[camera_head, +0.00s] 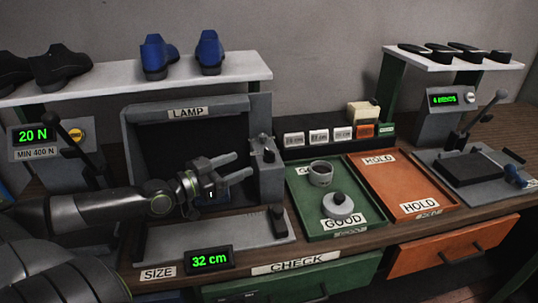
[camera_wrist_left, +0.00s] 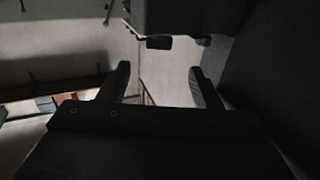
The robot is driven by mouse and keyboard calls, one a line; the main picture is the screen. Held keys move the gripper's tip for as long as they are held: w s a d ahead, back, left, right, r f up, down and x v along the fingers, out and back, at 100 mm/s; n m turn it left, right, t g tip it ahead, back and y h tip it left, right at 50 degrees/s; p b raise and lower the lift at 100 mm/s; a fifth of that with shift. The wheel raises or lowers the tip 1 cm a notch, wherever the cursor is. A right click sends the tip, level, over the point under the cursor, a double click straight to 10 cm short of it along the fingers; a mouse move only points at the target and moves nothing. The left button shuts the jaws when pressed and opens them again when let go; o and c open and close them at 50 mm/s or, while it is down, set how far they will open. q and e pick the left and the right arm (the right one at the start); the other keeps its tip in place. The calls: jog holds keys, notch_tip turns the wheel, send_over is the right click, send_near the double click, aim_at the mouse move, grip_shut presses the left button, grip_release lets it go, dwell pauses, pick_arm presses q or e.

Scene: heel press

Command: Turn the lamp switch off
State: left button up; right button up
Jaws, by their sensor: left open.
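The grey lamp box (camera_head: 187,113), labelled LAMP, stands at the back left of the bench, and its inside looks dark. The lamp switch (camera_head: 266,154) is on a grey housing at the box's right side; whether it is set on or off I cannot tell. My left gripper (camera_head: 243,165) is open and empty in front of the lamp box, fingers pointing right at the switch housing, apart from it. In the left wrist view my two fingers (camera_wrist_left: 158,74) are spread. A dark block (camera_wrist_left: 185,15) with a small dark knob (camera_wrist_left: 160,42) lies just beyond them. My right gripper is not in view.
A size gauge plate (camera_head: 190,236) with a 32 cm display (camera_head: 209,260) lies below my left arm. Shoes stand on the shelf (camera_head: 230,67).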

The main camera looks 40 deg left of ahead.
aim_at(267, 153)
pick_arm(q)
jog(key=p+x, duration=0.1)
jog(key=x, duration=0.8)
jog(key=shift+w+r+p, duration=0.1)
jog(key=shift+p, duration=0.3)
jog(key=shift+w+d, duration=0.3)
jog(key=shift+w, duration=0.35)
jog(key=c, duration=1)
jog(key=y+p, duration=0.1)
jog(key=p, duration=0.2)
jog(key=n+p, duration=0.1)
jog(key=p, duration=0.1)
jog(key=shift+r+y+p, duration=0.3)
jog(key=shift+y+p, duration=0.1)
jog(key=shift+f+n+t+y+p, duration=0.2)
jog(key=shift+n+t+y+p, duration=0.1)
jog(key=shift+p, duration=0.3)
jog(key=o, duration=1)
jog(key=shift+f, duration=0.15)
